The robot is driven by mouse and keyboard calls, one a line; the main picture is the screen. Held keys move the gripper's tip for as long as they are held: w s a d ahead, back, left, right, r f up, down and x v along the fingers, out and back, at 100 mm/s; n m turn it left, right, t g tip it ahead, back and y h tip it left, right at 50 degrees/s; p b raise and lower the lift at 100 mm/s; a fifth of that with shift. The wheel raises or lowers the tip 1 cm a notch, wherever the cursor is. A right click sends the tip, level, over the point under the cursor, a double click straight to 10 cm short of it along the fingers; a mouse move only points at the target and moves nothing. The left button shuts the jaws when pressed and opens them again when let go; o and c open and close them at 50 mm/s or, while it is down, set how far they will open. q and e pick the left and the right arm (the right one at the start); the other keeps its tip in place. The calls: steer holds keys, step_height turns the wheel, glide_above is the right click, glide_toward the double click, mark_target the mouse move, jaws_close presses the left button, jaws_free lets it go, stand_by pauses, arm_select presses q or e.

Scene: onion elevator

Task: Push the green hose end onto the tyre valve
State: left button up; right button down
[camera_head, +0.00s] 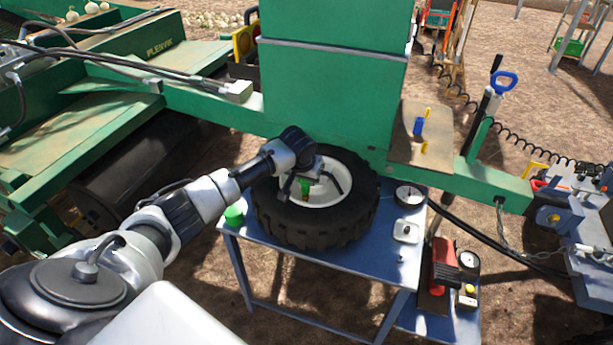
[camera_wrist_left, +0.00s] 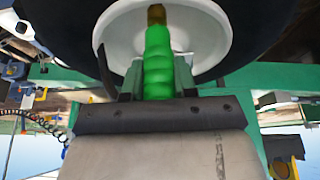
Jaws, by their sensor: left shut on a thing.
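The black tyre (camera_head: 315,218) with its white rim (camera_head: 338,166) lies on the blue table (camera_head: 375,262). My left gripper (camera_head: 304,190) reaches over the rim and is shut on the green hose end (camera_head: 306,186). In the left wrist view the ribbed green hose end (camera_wrist_left: 158,60) sticks out from between the fingers toward the white rim (camera_wrist_left: 205,35). A brass-coloured piece (camera_wrist_left: 157,14) shows at its tip. I cannot tell whether that is the hose fitting or the tyre valve, nor whether they touch. My right gripper is not in view.
A green-capped container (camera_head: 234,216) stands left of the tyre. A round gauge (camera_head: 409,195) and a small white block (camera_head: 406,229) sit to its right. A green machine post (camera_head: 333,95) rises behind the tyre. A red device (camera_head: 445,265) is on a lower shelf.

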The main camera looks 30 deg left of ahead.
arm_select(q)
steer(key=shift+f, duration=0.55)
steer(key=o, duration=1.4)
steer(key=shift+o, duration=0.2)
steer(key=shift+r, duration=0.1)
step_height(320, 180, up, 7)
steer(key=p, duration=0.8)
steer(key=shift+s+f, duration=0.1)
steer(key=shift+f, duration=0.1)
